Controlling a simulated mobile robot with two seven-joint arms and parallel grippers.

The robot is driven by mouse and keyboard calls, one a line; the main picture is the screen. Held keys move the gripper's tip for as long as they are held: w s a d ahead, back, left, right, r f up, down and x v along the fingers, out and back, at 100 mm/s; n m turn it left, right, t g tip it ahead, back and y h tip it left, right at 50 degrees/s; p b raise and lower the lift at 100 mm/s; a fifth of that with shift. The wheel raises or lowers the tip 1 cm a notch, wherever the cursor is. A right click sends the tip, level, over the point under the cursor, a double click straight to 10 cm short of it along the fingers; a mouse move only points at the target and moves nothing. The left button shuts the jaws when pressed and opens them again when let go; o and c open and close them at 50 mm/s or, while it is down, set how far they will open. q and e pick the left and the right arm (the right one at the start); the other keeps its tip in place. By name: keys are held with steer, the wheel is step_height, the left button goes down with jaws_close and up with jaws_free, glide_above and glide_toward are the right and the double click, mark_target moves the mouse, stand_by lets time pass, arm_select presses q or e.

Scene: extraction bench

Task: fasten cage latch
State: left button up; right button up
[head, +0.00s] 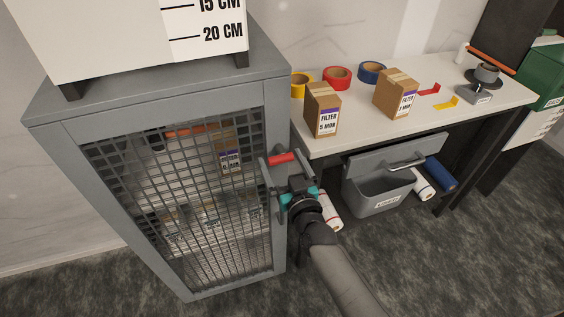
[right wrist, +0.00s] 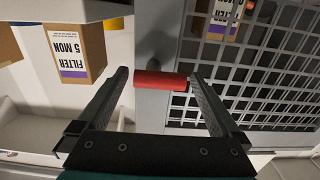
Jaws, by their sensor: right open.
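The grey cage (head: 279,222) stands at the left in the head view, its mesh door (head: 190,215) looking closed against the frame. A red latch handle (head: 281,159) sticks out at the door's right edge; it also shows in the right wrist view (right wrist: 160,80). My right gripper (head: 283,163) is open at the handle. In the right wrist view its fingers (right wrist: 158,76) stand on either side of the red bar, whose right end is close to the right finger. I cannot tell whether they touch. My left gripper is not in view.
A white bench (head: 440,88) to the right carries filter boxes (head: 322,110), tape rolls (head: 337,77) and a small stand (head: 478,92). A grey bin (head: 380,195) hangs beneath its front. A white measuring box (head: 120,40) sits on the cage top.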

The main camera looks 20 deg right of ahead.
steer(key=shift+c, duration=0.4)
steer(key=c, duration=1.2)
